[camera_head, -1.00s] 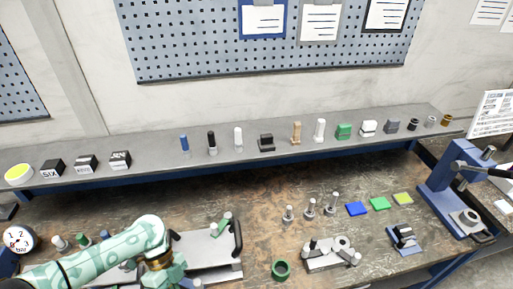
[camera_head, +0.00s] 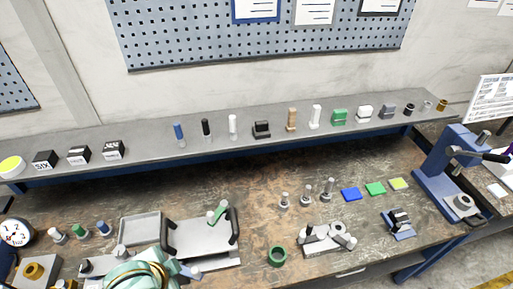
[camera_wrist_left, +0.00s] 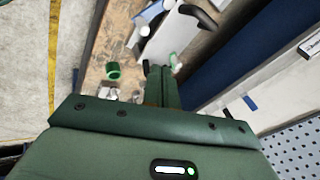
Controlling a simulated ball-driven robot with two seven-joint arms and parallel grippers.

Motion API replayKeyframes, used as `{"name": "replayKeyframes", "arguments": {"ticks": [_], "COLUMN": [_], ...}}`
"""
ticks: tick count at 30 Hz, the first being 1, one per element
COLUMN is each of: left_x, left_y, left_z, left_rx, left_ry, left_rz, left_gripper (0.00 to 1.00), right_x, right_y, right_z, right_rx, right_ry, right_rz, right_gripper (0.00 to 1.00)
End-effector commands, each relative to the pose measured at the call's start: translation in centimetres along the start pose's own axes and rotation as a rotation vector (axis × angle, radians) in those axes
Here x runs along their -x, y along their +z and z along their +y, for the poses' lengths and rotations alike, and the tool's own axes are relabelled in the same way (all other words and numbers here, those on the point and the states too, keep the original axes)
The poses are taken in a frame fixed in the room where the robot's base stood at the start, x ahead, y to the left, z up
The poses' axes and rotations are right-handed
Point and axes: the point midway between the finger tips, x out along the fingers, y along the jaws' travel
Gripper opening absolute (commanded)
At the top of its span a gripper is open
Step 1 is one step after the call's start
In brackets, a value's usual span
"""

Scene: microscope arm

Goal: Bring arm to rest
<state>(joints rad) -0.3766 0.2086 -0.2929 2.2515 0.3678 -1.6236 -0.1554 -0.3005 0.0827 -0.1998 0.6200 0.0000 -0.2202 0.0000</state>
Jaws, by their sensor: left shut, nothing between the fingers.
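My left arm (camera_head: 140,275) shows at the bottom edge of the head view, in front of the bench, bent and partly cut off. In the left wrist view my left gripper (camera_wrist_left: 164,84) has its green fingers together and empty, above the bench. A plate with black handles (camera_head: 203,238) lies just beyond my arm in the head view. A small green and grey piece (camera_head: 217,213) is on it. My right gripper is in neither view. I cannot tell which bench item, if any, the task's arm is.
A green ring (camera_head: 277,256) and a grey block with metal pins (camera_head: 328,238) are right of the plate. A blue press-like stand (camera_head: 447,180) is at the far right. A grey shelf (camera_head: 260,140) with several small items runs along the back. The bench centre is mostly clear.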

Motion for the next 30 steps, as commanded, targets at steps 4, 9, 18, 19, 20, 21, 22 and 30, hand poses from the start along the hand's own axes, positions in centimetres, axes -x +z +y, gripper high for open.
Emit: {"name": "replayKeyframes", "arguments": {"ticks": [4,9,18,19,20,21,22,30], "left_x": [3.5,7.5,-5.7,-7.1,-8.5,-10.6,-12.2,-29.8], "left_y": [4.2,8.7,9.8,10.0,10.3,10.7,11.0,17.2], "left_z": [-3.0,-5.6,0.8,1.6,2.4,3.7,4.8,19.2], "left_rx": [0.163,0.296,0.298,0.301,0.304,0.309,0.314,0.406], "left_ry": [-0.182,-0.364,-0.227,-0.213,-0.198,-0.176,-0.159,0.043], "left_rz": [-0.094,-0.196,-0.175,-0.173,-0.172,-0.171,-0.17,-0.186], "left_gripper": [0.0,0.0,0.0,0.0,0.0,0.0,0.0,0.0], "right_x": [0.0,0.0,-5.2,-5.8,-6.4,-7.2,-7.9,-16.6], "right_y": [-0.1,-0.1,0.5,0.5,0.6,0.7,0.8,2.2], "right_z": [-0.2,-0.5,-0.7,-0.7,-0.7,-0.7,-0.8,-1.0], "right_rx": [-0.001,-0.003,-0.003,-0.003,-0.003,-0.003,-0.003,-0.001], "right_ry": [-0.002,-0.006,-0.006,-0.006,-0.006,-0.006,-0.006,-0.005], "right_rz": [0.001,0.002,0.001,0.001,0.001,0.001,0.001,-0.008], "right_gripper": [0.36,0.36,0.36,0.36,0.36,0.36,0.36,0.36]}}
